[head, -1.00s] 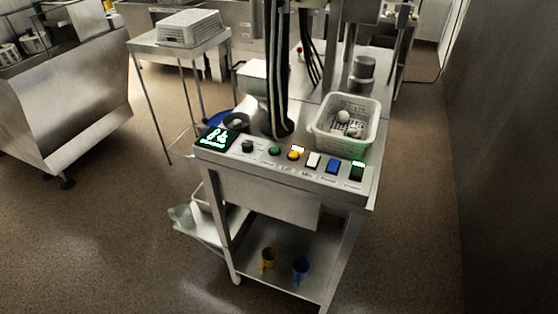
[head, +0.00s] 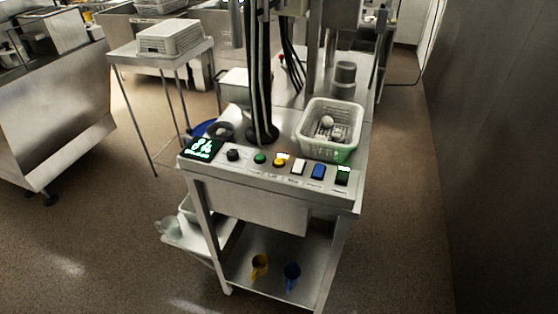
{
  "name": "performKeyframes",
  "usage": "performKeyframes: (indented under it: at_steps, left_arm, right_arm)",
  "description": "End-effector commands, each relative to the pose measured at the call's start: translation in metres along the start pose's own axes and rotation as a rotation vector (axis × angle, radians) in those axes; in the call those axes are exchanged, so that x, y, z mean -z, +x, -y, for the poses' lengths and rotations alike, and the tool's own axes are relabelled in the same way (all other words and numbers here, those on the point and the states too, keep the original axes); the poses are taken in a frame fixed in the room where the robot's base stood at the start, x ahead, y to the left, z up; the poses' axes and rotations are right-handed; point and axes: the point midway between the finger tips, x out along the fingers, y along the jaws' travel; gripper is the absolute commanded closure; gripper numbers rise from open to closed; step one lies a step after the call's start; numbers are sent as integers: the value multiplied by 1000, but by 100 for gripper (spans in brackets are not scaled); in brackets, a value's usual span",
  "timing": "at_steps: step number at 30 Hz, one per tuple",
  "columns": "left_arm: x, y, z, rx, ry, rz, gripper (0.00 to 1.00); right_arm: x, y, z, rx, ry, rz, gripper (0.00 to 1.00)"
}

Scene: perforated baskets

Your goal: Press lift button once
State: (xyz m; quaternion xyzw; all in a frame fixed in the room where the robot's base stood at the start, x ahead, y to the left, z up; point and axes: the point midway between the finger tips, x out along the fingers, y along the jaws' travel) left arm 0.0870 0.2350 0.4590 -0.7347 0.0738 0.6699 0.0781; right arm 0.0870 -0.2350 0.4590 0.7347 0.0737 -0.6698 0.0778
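A control panel (head: 265,176) runs along the front edge of a steel machine table. From left to right it has a lit green display (head: 201,148), a black knob (head: 233,155), a green button (head: 260,159), a yellow button (head: 280,160), a white button (head: 298,167), a blue button (head: 318,171) and a dark green switch (head: 343,175). Small labels sit below them; one near the yellow button seems to read "Lift", but it is too small to be sure. Neither of my grippers is in view.
A white perforated basket (head: 331,130) with pale round items stands behind the panel's right end. Yellow (head: 260,267) and blue (head: 292,276) mugs stand on the lower shelf. A side table holds white baskets (head: 170,39). The floor in front is clear; a wall (head: 490,150) stands right.

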Motion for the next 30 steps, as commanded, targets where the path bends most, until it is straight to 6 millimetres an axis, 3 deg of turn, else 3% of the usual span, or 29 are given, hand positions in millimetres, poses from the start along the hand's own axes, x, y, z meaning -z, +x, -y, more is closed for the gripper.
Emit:
performKeyframes:
  at_steps: [21,30]
  left_arm:
    - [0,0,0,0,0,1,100]
    - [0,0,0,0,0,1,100]
  right_arm:
    - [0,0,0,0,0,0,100]
    - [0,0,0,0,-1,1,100]
